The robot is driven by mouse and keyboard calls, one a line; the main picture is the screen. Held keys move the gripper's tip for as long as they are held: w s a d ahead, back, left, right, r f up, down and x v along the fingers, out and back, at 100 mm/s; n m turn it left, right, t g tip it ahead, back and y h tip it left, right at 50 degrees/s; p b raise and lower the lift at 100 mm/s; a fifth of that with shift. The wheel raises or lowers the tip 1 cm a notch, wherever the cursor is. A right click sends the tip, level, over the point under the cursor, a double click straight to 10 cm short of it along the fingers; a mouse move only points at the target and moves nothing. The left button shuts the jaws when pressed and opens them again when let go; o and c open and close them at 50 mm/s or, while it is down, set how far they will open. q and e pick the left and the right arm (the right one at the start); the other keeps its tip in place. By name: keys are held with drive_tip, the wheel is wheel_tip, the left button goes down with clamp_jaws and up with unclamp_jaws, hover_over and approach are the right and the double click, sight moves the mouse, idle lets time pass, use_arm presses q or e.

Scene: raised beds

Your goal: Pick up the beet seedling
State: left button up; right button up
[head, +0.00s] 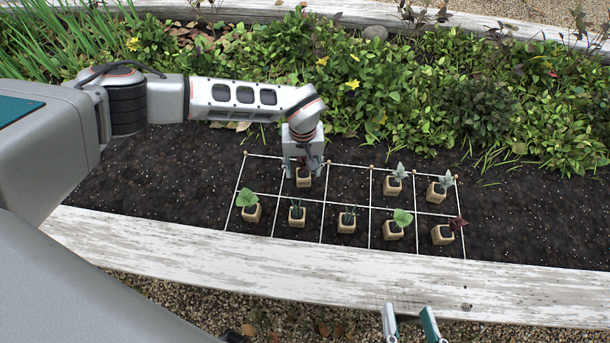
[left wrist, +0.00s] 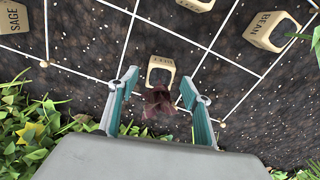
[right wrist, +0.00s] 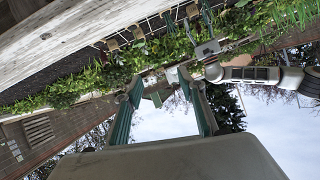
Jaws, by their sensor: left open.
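The beet seedling (left wrist: 158,101) has dark red leaves and stands in a small tan pot (left wrist: 160,68) on the soil. My left gripper (left wrist: 159,84) is open, with one finger on each side of the seedling; I cannot tell whether either finger touches it. In the head view the left gripper (head: 303,163) is above the tan pot (head: 303,181) in the back row of the string grid and hides most of the plant. My right gripper (head: 410,320) is open and empty at the bottom edge, in front of the bed; it also shows in the right wrist view (right wrist: 160,92).
Another dark red seedling (head: 458,223) stands in the front right of the grid. Several other potted seedlings fill nearby cells. In the left wrist view a SAGE pot (left wrist: 12,18) and a BEAN pot (left wrist: 270,31) are apart. A white plank edge (head: 250,268) runs in front; leafy plants (head: 440,100) grow behind.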

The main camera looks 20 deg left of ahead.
sight(303, 173)
use_arm(q)
drive_tip(key=f, duration=0.3)
drive_tip(key=shift+s+d, duration=0.1)
drive_tip(key=shift+s, duration=0.3)
drive_tip(key=shift+w+f+b, duration=0.1)
drive_tip(key=shift+f+b, duration=0.25)
drive_tip(key=shift+b, duration=0.05)
drive_tip(key=shift+w, duration=0.1)
drive_tip(key=shift+w+r, duration=0.15)
drive_tip(key=shift+r, duration=0.1)
drive_tip(key=c, duration=1.2)
use_arm(e)
drive_tip(key=shift+s+a+f+m, duration=0.15)
drive_tip(key=shift+a+m, duration=0.25)
drive_tip(key=shift+a, duration=0.05)
drive_tip(key=shift+s+a+f+m, duration=0.15)
drive_tip(key=shift+a+m, duration=0.25)
drive_tip(key=shift+a, duration=0.05)
